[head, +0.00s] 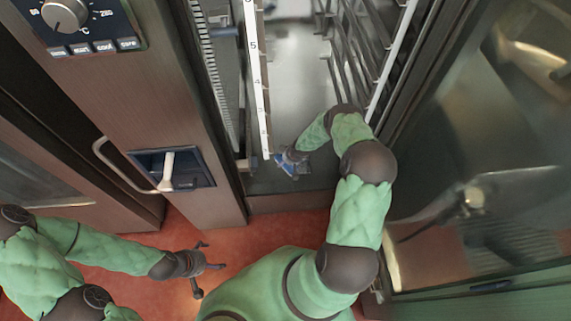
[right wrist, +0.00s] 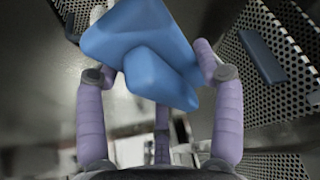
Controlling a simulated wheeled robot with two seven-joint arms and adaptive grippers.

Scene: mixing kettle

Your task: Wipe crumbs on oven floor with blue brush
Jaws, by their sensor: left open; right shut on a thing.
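My right gripper (head: 296,154) is at the front of the open oven, low down in the head view. It is shut on the blue brush (head: 291,167). In the right wrist view the blue brush (right wrist: 140,40) shows large as a faceted blue shape between the purple fingers of the right gripper (right wrist: 155,62). Its bristles cannot be made out. The grey oven floor (head: 303,95) shows behind the right arm; crumbs cannot be made out on it. My left gripper (head: 207,268) is open and empty above the red floor, outside the oven.
A numbered white rack rail (head: 257,80) runs along the oven's left side. Metal rack bars (head: 355,65) line the right. The open glass door (head: 480,150) stands at right. A control panel (head: 85,25) and handle (head: 125,175) are at left. Perforated metal (right wrist: 285,90) shows in the wrist view.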

